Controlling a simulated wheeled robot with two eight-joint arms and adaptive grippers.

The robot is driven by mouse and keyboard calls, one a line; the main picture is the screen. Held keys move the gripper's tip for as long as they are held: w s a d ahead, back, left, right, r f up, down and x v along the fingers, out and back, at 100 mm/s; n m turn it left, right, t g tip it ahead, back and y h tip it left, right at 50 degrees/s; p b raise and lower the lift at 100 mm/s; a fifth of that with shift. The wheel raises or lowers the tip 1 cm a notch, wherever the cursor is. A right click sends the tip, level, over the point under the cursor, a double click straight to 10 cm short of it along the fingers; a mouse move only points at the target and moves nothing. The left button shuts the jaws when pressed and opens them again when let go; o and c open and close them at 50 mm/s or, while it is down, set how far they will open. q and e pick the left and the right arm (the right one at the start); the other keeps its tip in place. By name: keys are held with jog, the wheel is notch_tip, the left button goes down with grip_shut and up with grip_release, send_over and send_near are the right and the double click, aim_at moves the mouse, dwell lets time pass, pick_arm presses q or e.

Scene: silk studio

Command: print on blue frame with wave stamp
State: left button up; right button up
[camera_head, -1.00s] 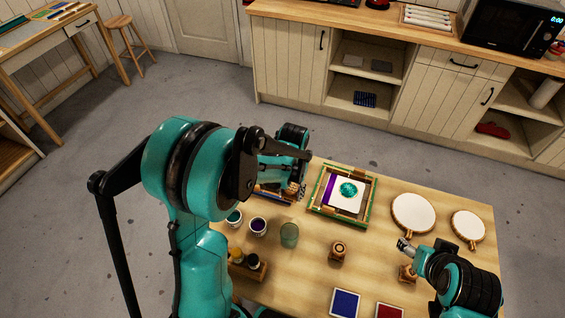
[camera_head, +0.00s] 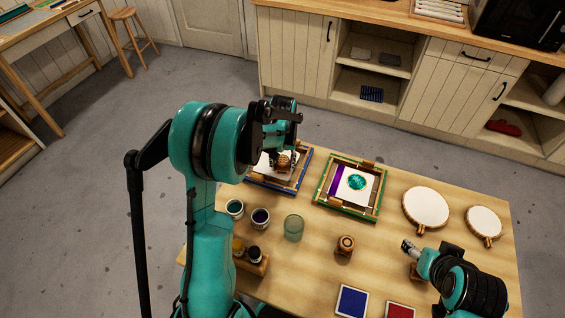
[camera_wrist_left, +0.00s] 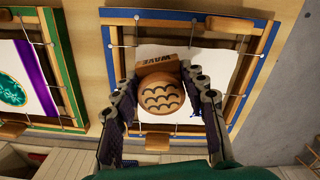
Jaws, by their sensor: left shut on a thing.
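The blue frame (camera_head: 304,168) lies at the table's far left edge, holding a white cloth (camera_wrist_left: 215,66). It also shows in the left wrist view (camera_wrist_left: 107,58). My left gripper (camera_head: 284,143) is shut on the wave stamp (camera_head: 285,161), over the cloth. In the left wrist view my left gripper (camera_wrist_left: 158,88) has a finger on each side of the round wooden wave stamp (camera_wrist_left: 162,97), which shows dark wave lines and a WAVE label. A small dark blue patch shows beside it; contact with the cloth is unclear. My right gripper (camera_head: 408,246) is at the right, its jaws unclear.
A green frame (camera_head: 321,190) with a purple band and teal print stands right of the blue frame. Ink jars (camera_head: 260,218), a glass (camera_head: 293,228), another stamp (camera_head: 345,246), blue (camera_head: 352,301) and red pads (camera_head: 400,311), and round hoops (camera_head: 426,207) occupy the table.

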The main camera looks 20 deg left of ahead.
pick_arm(q)
jog(key=shift+f, duration=0.5)
jog(key=shift+f+b, duration=0.45)
jog(key=shift+b, duration=0.15)
dwell(1.4)
notch_tip(320, 180, up, 7)
jog(key=p, duration=0.5)
jog(key=shift+r, duration=0.1)
